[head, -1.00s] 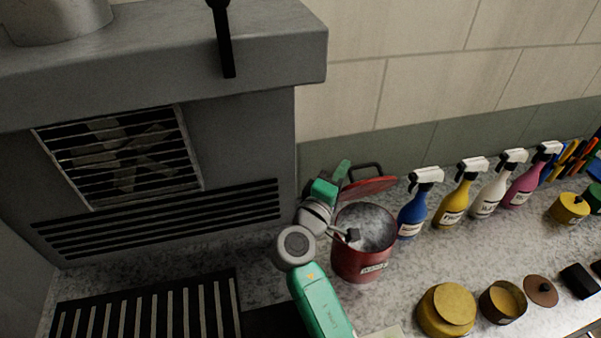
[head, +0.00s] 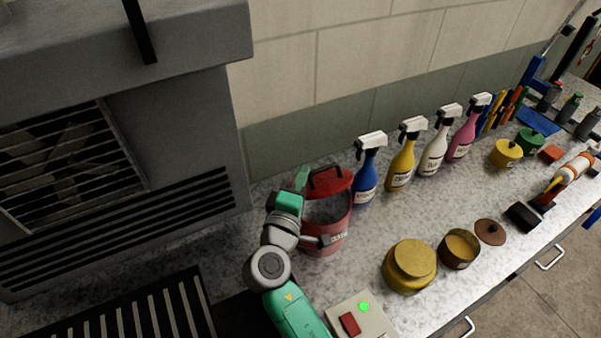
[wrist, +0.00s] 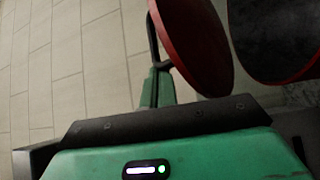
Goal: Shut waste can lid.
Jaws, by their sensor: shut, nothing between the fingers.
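The red waste can (head: 338,232) stands on the speckled counter, its dark mouth partly visible. Its red lid (head: 336,187), with a black handle, is raised at the back of the can, tilted and not down on the rim. In the wrist view the lid (wrist: 196,45) stands beside the can's dark mouth (wrist: 275,35). My green gripper (head: 302,179) is at the left of the lid, its fingers shut and empty. In the wrist view the fingertips (wrist: 158,85) are close to the lid's handle; I cannot tell if they touch.
A blue spray bottle (head: 367,175) stands right of the can, with more bottles beyond. A yellow pot (head: 410,265) and a control box with a red switch (head: 350,323) sit in front. A grey vented unit (head: 190,130) is at the left.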

